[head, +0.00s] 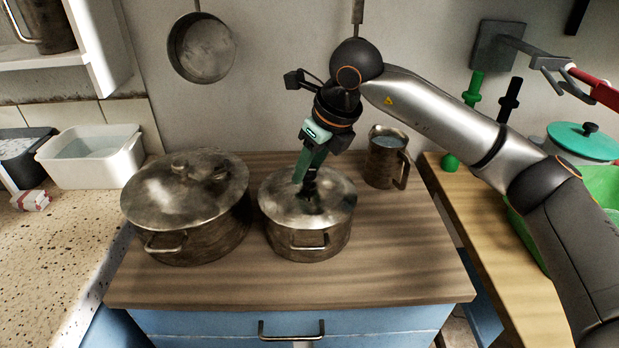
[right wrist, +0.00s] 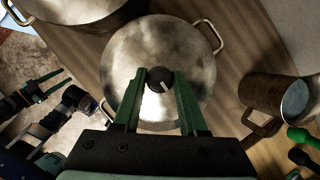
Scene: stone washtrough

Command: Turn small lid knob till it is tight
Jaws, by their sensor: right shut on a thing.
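The small pot (head: 283,236) stands on the wooden top with its metal lid (head: 335,190) on it. The black lid knob (right wrist: 160,80) carries a pale mark and sits at the lid's middle. My right gripper (head: 309,182) reaches down from above and is shut on the knob. In the right wrist view its two green fingers (right wrist: 160,88) stand on either side of the knob. In the head view the fingers partly hide the knob. My left gripper (right wrist: 66,78) shows only at the left of the right wrist view, away from the pot, its fingers apart and empty.
A larger lidded pot (head: 185,215) stands close on the left. A metal jug (head: 384,162) stands behind on the right. A white tub (head: 95,165) is on the left counter. The wooden top (head: 400,260) is clear in front and to the right.

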